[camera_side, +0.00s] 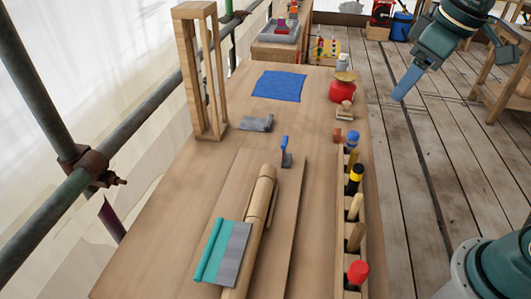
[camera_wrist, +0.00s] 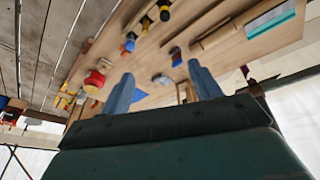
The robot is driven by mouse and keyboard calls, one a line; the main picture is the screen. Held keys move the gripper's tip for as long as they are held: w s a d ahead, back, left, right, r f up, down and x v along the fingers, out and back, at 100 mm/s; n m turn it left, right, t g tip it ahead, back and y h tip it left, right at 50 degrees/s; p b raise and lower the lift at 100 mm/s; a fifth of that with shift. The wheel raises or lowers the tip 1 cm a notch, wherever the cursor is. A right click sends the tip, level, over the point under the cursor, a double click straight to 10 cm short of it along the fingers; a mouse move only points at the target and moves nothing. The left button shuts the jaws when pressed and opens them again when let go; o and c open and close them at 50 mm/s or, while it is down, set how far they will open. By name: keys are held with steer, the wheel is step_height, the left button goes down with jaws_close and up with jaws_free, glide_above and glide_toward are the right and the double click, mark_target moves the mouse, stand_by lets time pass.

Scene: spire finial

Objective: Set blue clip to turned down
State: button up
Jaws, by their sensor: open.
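The blue clip (camera_side: 285,145) stands on the wooden board in the middle of the bench. Its blue part points up from a small grey base, beside the far end of a turned wooden spindle (camera_side: 257,205). In the wrist view the blue clip (camera_wrist: 176,58) is small, beyond and between my fingers. My gripper (camera_wrist: 160,72) is open with nothing between its two blue fingers. In the side view my gripper (camera_side: 407,83) hangs at the upper right, over the floor side of the bench and well away from the clip. Only one finger shows clearly there.
A tool rack (camera_side: 346,240) with several handles lines the bench's right edge. A teal and grey pad (camera_side: 223,252) lies by the spindle. A grey piece (camera_side: 256,123), a blue cloth (camera_side: 278,85), a red pot (camera_side: 342,91) and a tall wooden frame (camera_side: 178,65) stand farther back.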

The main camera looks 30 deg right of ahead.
steer(key=w+a+f+n+g, duration=0.1)
steer(key=w+a+f, duration=0.1)
steer(key=w, duration=0.4)
steer(key=w+a+f+n+g, duration=0.1)
steer(key=w+n, duration=0.1)
steer(key=w, duration=0.5)
steer(key=n+g, duration=0.2)
steer(key=n, duration=0.1)
glide_above(285, 140)
step_height(285, 140, down, 11)
steer(key=shift+f, duration=0.1)
steer(key=shift+f, duration=6.8)
steer(key=shift+c, duration=0.4)
steer(key=c, duration=0.9)
